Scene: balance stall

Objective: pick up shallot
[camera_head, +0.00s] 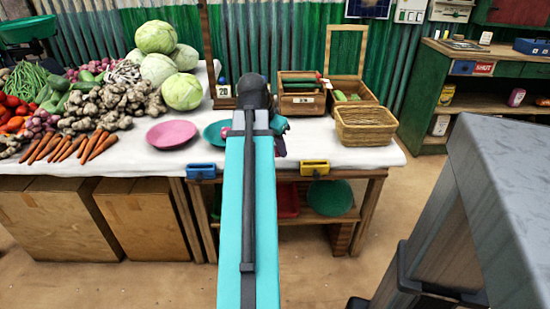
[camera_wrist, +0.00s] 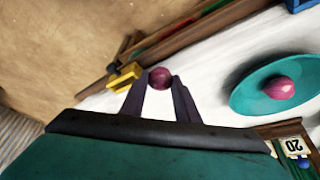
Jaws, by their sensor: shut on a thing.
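My gripper (camera_wrist: 160,84) is shut on a round purple shallot (camera_wrist: 160,77), held between the two fingertips in the wrist view. In the head view my arm hides most of the gripper, and a bit of purple (camera_head: 280,147) shows below its teal end, over the front part of the white-topped table (camera_head: 345,157). A teal plate (camera_head: 217,132) lies left of the gripper, partly behind my arm. In the wrist view a pink-red bulb (camera_wrist: 278,88) lies on this teal plate (camera_wrist: 245,98), apart from my gripper.
A pink plate (camera_head: 172,133) lies left of the teal one. A wicker basket (camera_head: 366,126) and wooden crates (camera_head: 302,102) stand to the right. Vegetable heaps and cabbages (camera_head: 182,92) fill the left. Blue (camera_head: 201,171) and yellow (camera_head: 314,167) clamps sit on the front edge.

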